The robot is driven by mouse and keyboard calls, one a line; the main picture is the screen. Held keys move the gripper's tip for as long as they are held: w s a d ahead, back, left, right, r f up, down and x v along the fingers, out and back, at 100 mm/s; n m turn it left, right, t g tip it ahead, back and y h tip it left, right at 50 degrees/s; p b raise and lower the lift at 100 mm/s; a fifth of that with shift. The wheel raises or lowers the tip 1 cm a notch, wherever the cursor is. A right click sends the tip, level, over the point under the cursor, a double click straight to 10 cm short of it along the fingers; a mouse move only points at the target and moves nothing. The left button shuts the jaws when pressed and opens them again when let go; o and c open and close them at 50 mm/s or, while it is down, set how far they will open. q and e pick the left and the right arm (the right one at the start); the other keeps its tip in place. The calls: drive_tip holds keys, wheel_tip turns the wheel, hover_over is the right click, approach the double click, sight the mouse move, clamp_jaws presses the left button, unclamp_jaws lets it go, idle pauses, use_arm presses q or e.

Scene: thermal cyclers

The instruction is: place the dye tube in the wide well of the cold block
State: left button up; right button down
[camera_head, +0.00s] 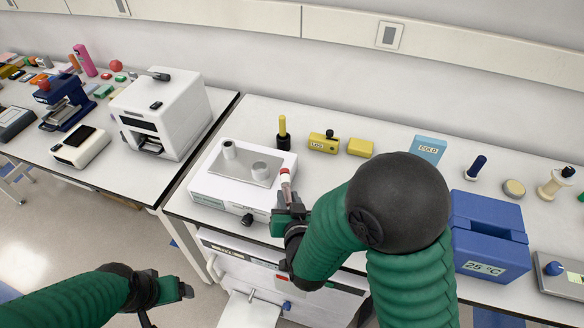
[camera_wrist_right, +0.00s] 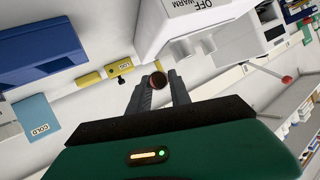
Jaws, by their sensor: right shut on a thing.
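My right gripper (camera_head: 289,208) is shut on an upright tube with a reddish cap (camera_head: 286,181), which I take for the dye tube. It holds the tube at the front right of a white unit (camera_head: 240,200). In the right wrist view the tube (camera_wrist_right: 158,79) shows end-on between the fingertips (camera_wrist_right: 158,88). The unit has a metal plate (camera_head: 238,178) with two raised round wells, the right one wider. I cannot tell which is the cold block. My left gripper (camera_head: 185,290) is low at the left; its jaws are unclear.
Behind the tube are a yellow-topped black-based item (camera_head: 283,132) and yellow blocks (camera_head: 324,143). A blue box marked 25 °C (camera_head: 490,235) stands at the right. A white machine (camera_head: 160,115) is on the left bench. A gap separates the benches.

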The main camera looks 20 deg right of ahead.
sight(290, 191)
drive_tip(key=shift+w+f, duration=0.1)
drive_tip(key=shift+w, duration=0.05)
drive_tip(key=w, duration=0.2)
drive_tip(key=w+d+b, duration=0.1)
drive_tip(key=w, duration=0.1)
drive_tip(key=shift+d+f, duration=0.15)
drive_tip(key=shift+f, duration=0.05)
drive_tip(key=w+d+f+p, duration=0.1)
drive_tip(key=w, duration=0.2)
drive_tip(key=w+d+f, duration=0.2)
drive_tip(key=w, duration=0.2)
drive_tip(key=w+d+f+p, duration=0.1)
drive_tip(key=w, duration=0.3)
drive_tip(key=shift+w+d+f+p, duration=0.15)
drive_tip(key=shift+w+f+p, duration=0.1)
drive_tip(key=shift+p, duration=0.05)
drive_tip(key=shift+s+d+f+b, duration=0.1)
drive_tip(key=shift+s+f+b, duration=0.1)
drive_tip(key=shift+b, duration=0.1)
drive_tip(key=c, duration=1.2)
unclamp_jaws()
drive_tip(key=shift+w, duration=0.1)
drive_tip(key=shift+r, duration=0.1)
